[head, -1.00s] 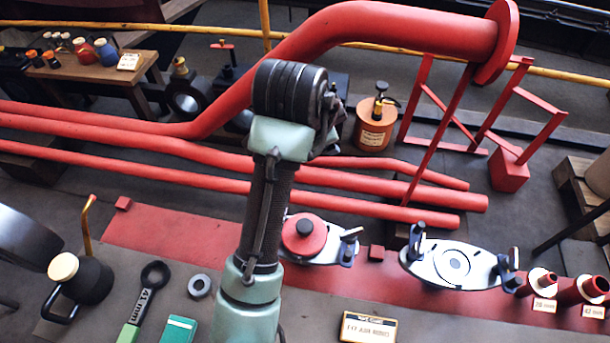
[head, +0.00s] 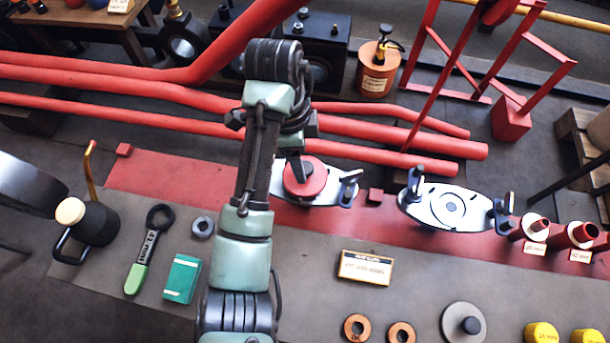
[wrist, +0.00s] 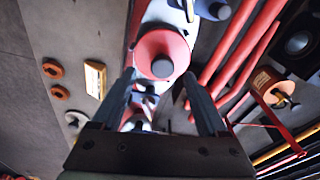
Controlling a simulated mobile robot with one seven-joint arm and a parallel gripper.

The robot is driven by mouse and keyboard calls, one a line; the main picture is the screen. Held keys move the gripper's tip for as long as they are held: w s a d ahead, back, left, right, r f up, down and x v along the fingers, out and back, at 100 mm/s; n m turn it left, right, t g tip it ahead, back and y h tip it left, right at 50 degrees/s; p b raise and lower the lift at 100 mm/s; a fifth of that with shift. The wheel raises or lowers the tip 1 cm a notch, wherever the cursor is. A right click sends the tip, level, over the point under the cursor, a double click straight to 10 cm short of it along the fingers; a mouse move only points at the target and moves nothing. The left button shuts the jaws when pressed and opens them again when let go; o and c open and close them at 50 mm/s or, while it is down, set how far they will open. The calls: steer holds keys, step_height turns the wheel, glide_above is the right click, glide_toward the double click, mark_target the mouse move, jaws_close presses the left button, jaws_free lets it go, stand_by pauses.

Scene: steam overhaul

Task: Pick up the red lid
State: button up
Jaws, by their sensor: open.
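The red lid (head: 309,180) is a round red disc with a dark knob. It sits on a white plate with dark clamps (head: 342,190) on the red strip of the bench, partly hidden by my arm in the head view. In the wrist view the red lid (wrist: 162,55) with its knob is beyond my fingertips, near the top middle. My gripper (wrist: 158,75) is open and empty, with the lid ahead of it and apart from the fingers. In the head view my gripper (head: 294,168) is largely hidden behind my arm, just above the lid.
A second white plate with clamps (head: 450,206) stands to the right, with red cylinders (head: 576,236) beyond it. Red pipes (head: 390,135) run behind the lid. An oil can (head: 90,220), a wrench (head: 148,250) and a green box (head: 182,278) lie left.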

mark_target(305, 167)
steer(key=f, duration=0.3)
steer(key=d+f+b, duration=0.1)
steer(key=f, duration=0.1)
steer(key=shift+w, duration=0.15)
jaws_close()
stand_by(1.3)
